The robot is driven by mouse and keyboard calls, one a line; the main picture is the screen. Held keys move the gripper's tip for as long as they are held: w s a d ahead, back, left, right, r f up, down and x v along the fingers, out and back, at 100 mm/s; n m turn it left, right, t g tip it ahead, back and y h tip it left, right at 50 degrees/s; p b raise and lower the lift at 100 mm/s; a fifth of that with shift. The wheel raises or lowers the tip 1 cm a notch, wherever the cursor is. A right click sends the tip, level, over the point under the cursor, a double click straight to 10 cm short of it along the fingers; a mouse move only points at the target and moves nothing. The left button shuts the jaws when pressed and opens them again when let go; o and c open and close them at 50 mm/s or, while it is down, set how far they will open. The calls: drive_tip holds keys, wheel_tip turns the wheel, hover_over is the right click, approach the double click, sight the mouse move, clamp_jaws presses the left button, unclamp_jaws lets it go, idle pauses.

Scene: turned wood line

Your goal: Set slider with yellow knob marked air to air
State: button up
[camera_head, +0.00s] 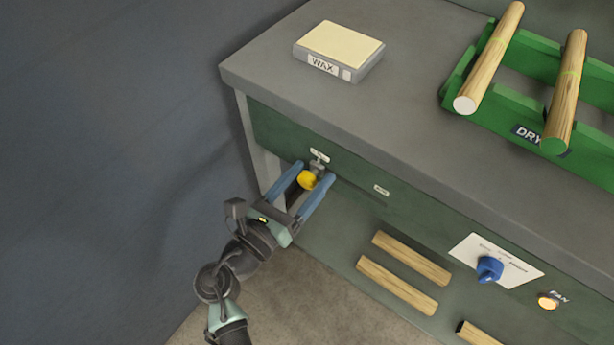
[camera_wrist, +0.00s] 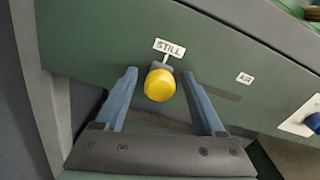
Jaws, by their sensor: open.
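The yellow knob (camera_head: 307,180) of the slider sits on the green front panel of the bench, at the left end of a dark slot (camera_head: 360,196). In the wrist view the knob (camera_wrist: 159,85) is below a label reading STILL (camera_wrist: 169,48). A label reading AIR (camera_wrist: 245,78) is to the right, near the slot's other end; it is small in the head view (camera_head: 381,190). My gripper (camera_head: 304,183) is open, with its blue fingers on either side of the knob. In the wrist view gaps show between the knob and both fingers (camera_wrist: 160,92).
A blue rotary knob (camera_head: 489,269) on a white plate and a lit FAN button (camera_head: 548,300) are farther right. A WAX block (camera_head: 339,50) and a green drying rack (camera_head: 452,98) with wood rods stand on top. Wood pieces (camera_head: 397,285) lie on the lower shelf.

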drive_tip(key=shift+c, duration=0.3)
clamp_jaws()
idle(1.0)
